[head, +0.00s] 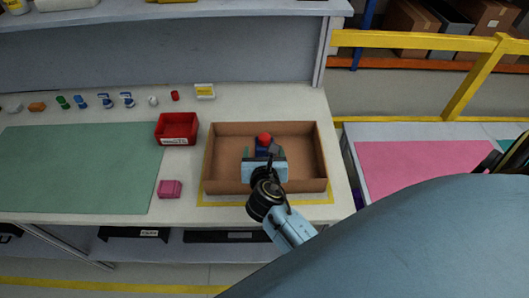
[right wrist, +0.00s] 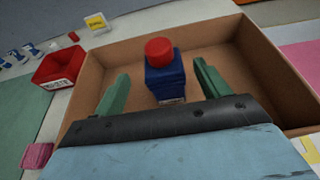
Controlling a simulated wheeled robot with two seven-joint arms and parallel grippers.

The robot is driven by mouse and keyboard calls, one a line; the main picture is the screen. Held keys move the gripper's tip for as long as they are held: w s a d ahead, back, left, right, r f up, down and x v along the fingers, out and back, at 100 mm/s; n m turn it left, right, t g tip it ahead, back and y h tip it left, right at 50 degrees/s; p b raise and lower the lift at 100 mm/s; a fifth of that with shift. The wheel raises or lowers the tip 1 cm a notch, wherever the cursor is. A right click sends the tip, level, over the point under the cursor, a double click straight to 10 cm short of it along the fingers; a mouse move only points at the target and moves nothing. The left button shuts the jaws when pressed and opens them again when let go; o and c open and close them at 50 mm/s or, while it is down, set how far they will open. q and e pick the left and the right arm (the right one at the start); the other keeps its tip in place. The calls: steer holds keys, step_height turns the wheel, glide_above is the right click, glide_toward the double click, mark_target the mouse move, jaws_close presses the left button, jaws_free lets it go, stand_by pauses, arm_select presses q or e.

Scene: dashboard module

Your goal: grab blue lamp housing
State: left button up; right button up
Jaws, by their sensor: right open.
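The blue lamp housing (right wrist: 166,80) is a dark blue block with a red round cap (right wrist: 159,50) on top. It stands upright inside the cardboard box (right wrist: 97,78). In the head view its red cap (head: 264,138) shows just beyond my right gripper (head: 263,152), which hides most of the blue part. In the right wrist view my right gripper (right wrist: 162,75) is open, with one green finger on each side of the housing and a visible gap to each. The housing's lower near side is partly hidden in the head view. My left gripper is not in view.
The box walls (head: 316,150) surround the housing. A red bin (head: 178,128) and a pink block (head: 169,189) stand left of the box. Several small parts line the back of the table, left of a yellow-and-white box (head: 205,92). A green mat (head: 80,165) lies clear at left.

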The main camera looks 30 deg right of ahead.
mark_target(265, 145)
steer(key=x, duration=0.5)
steer(key=shift+w+d, duration=0.15)
steer(key=shift+d, duration=0.1)
steer(key=c, duration=1.1)
